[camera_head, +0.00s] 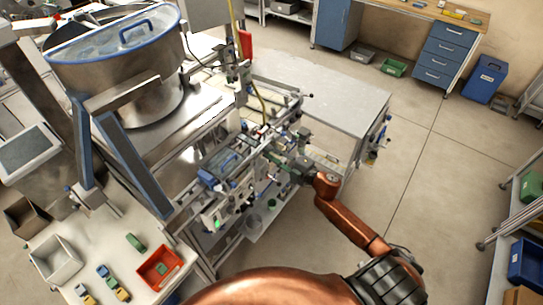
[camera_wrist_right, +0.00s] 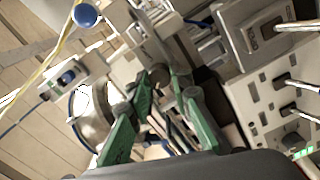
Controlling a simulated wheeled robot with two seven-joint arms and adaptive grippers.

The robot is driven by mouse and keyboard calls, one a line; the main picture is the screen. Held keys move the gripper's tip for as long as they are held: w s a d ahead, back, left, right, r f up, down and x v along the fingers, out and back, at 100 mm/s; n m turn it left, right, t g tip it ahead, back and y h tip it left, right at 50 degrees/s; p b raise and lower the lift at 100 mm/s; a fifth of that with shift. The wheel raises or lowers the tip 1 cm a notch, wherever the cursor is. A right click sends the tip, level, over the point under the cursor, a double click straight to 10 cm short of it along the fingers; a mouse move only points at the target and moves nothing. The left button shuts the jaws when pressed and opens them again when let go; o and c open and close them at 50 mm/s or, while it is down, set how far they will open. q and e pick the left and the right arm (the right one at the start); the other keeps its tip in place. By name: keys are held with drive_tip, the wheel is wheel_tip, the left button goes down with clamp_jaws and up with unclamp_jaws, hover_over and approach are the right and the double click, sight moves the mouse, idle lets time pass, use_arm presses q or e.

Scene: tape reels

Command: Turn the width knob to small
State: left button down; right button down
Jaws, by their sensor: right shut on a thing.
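My right gripper (camera_head: 279,163) reaches in from the lower right to the front side of the machine (camera_head: 225,165). In the right wrist view its two green fingers (camera_wrist_right: 165,80) come together on a small dark round knob (camera_wrist_right: 159,75), taken to be the width knob. The fingertips partly cover the knob. No label or pointer on it can be read, so its setting cannot be told. In the head view the gripper hides the knob. My left gripper is not in view.
A control panel (camera_wrist_right: 265,105) with metal levers is close at the right in the wrist view. A blue ball handle (camera_wrist_right: 86,15) stands at its upper left. In the head view, a steel drum (camera_head: 120,85) stands behind left and a red tray (camera_head: 160,268) lies front left.

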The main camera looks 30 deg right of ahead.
drive_tip(key=n+b, duration=0.3)
drive_tip(key=n, duration=0.2)
drive_tip(key=shift+f+n+b, duration=0.2)
drive_tip(key=shift+n+b, duration=0.1)
drive_tip(key=shift+b, duration=0.05)
drive_tip(key=n+b, duration=0.2)
drive_tip(key=n, duration=0.1)
drive_tip(key=shift+n, duration=0.3)
drive_tip(key=shift+r+n+b, duration=0.1)
drive_tip(key=shift+n+b, duration=0.4)
drive_tip(key=shift+b, duration=0.15)
drive_tip(key=shift+d+r, duration=0.1)
drive_tip(key=c, duration=1.7)
unclamp_jaws()
drive_tip(key=shift+c, duration=0.2)
